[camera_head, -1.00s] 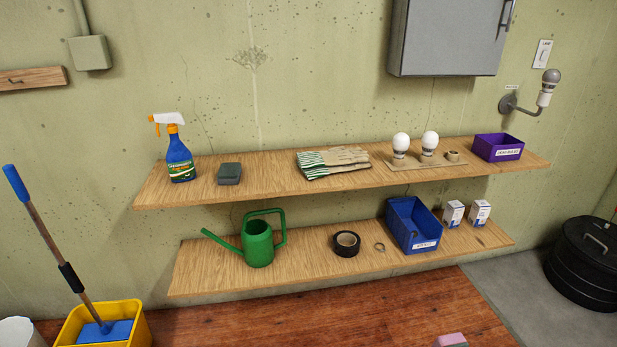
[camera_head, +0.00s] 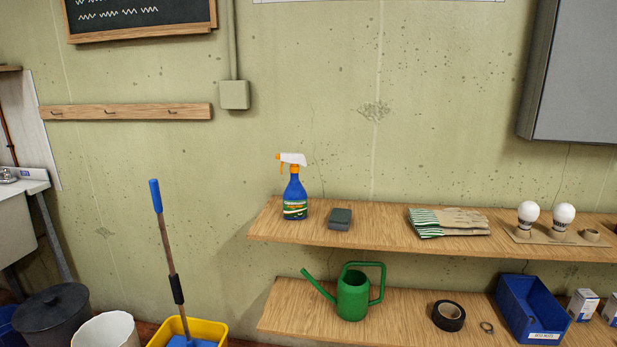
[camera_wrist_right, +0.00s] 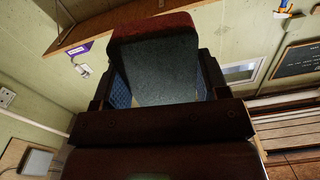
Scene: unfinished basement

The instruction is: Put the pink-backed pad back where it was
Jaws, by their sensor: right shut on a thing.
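In the right wrist view my right gripper (camera_wrist_right: 163,82) is shut on a block-shaped pad (camera_wrist_right: 165,62). The pad has a dark grey-green face and a reddish-pink layer along its far edge. It stands out between the two fingers, clear of any surface. The head view shows neither the held pad nor my grippers. A dark grey pad (camera_head: 340,219) lies on the upper shelf (camera_head: 375,238), between the blue spray bottle (camera_head: 295,198) and the striped gloves (camera_head: 448,222). No pink shows on it.
The lower shelf (camera_head: 400,312) holds a green watering can (camera_head: 352,297), black tape (camera_head: 448,316) and a blue bin (camera_head: 530,308). Two bulbs (camera_head: 528,213) (camera_head: 563,216) stand right of the gloves. A yellow mop bucket (camera_head: 205,332) is at lower left. Bare shelf shows between grey pad and gloves.

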